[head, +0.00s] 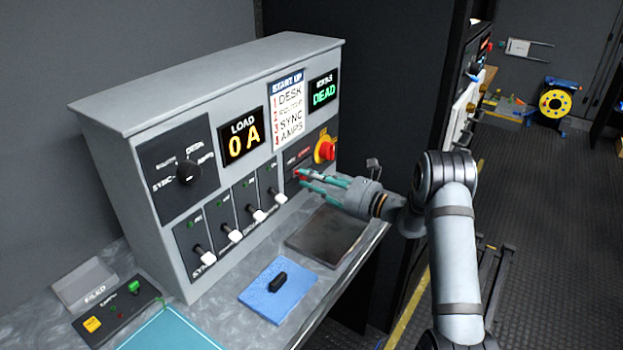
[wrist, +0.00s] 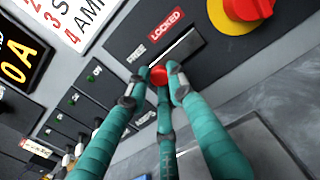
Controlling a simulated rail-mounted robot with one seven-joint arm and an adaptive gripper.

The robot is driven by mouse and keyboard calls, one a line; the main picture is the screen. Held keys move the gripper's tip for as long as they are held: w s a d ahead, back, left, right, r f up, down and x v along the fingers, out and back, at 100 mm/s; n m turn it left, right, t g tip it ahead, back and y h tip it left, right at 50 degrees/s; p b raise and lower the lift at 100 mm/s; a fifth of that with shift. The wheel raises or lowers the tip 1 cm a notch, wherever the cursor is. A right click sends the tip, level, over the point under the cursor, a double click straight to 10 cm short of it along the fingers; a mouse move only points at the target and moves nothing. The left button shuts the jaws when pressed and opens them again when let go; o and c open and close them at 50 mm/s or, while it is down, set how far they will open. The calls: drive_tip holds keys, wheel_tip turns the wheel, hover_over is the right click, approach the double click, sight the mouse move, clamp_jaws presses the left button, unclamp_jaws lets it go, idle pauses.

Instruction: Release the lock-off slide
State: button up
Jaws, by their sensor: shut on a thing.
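The lock-off slide has a red knob (wrist: 159,76) in a slot on the dark panel, with a pale bar (wrist: 182,48) running up and right from it in the wrist view. A red LOCKED label (wrist: 166,22) sits above the bar, and a small pale label (wrist: 137,53), seemingly FREE, is beside the knob's left. My gripper (wrist: 158,71) has teal fingers shut on the knob, one on each side and one below. In the head view my gripper (head: 300,178) reaches the panel from the right. The fingers partly hide the knob.
A red rotary switch on a yellow plate (head: 325,148) is just above right. White-tipped levers (head: 235,236) line the panel to the left. The load display (head: 242,134) reads 0 A; another display (head: 323,92) reads DEAD.

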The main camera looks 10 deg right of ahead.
clamp_jaws()
drive_tip(key=shift+s+a+f+b, duration=0.2)
drive_tip(key=shift+s+a+b, duration=0.2)
drive_tip(key=shift+b, duration=0.1)
drive_tip(key=shift+s+a+r, duration=0.1)
drive_tip(key=shift+s+a, duration=0.1)
drive_tip(key=shift+a, duration=0.15)
drive_tip(key=shift+o, duration=1.8)
unclamp_jaws()
drive_tip(key=shift+d, duration=0.1)
drive_tip(key=o, duration=0.4)
drive_tip(key=shift+d+r, duration=0.1)
